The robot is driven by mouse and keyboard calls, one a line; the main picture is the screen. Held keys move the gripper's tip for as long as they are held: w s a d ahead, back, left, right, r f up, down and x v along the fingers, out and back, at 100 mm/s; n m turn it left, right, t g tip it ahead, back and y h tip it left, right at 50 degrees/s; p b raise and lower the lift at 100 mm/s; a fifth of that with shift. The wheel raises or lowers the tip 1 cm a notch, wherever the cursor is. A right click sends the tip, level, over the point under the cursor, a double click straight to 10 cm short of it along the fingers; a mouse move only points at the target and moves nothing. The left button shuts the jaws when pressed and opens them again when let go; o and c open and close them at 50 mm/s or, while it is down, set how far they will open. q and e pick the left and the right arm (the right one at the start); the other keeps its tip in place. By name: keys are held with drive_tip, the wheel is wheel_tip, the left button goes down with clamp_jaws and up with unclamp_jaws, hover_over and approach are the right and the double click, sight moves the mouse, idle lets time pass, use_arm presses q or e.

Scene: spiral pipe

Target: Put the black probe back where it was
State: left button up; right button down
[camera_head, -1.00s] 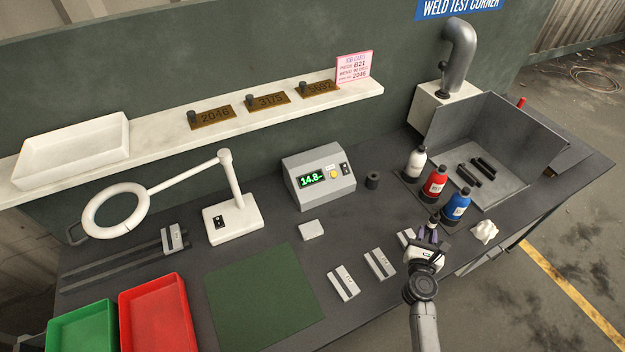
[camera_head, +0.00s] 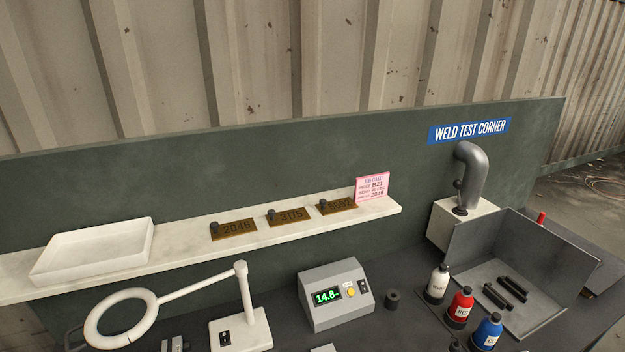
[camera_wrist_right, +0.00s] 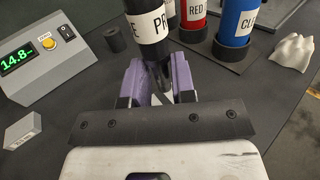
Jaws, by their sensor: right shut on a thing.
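My right gripper (camera_wrist_right: 157,85) shows in the right wrist view, its purple fingers shut on a dark upright rod, which looks like the black probe (camera_wrist_right: 156,62). The probe carries a white band with dark letters, only partly readable. Its lower end is between the fingers. In the head view, the right gripper is below the picture's edge. A short black cylinder with a hole in its top (camera_head: 392,299) stands beside the grey meter (camera_head: 336,294), apart from the gripper; it also shows in the right wrist view (camera_wrist_right: 115,39). My left gripper is in neither view.
White, red (camera_head: 459,305) and blue (camera_head: 487,332) bottles stand close together near the held rod. A metal tray (camera_head: 540,305) holds two black bars. The shelf (camera_head: 385,214) carries brass plates with knobs and a pink card. A magnifier lamp (camera_head: 240,330) stands at left.

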drive_tip(key=a+r+n+y, duration=0.7)
drive_tip(key=a+r+y, duration=0.3)
drive_tip(key=r+y, duration=0.1)
drive_tip(key=s+a+r+n+y+p, duration=0.1)
drive_tip(key=s+r+p, duration=0.3)
drive_tip(key=r+p, duration=0.4)
drive_tip(key=s+a+r+y+p, duration=0.1)
drive_tip(key=s+r+p, duration=0.4)
drive_tip(key=r, duration=0.5)
drive_tip(key=s+a+r+n+g+y+p, duration=0.1)
drive_tip(key=s+r+p, duration=0.3)
drive_tip(key=r+p, duration=0.6)
drive_tip(key=shift+s+a+n+y+p, duration=0.2)
drive_tip(key=shift+a+n+y+p, duration=0.15)
drive_tip(key=shift+a, duration=0.35)
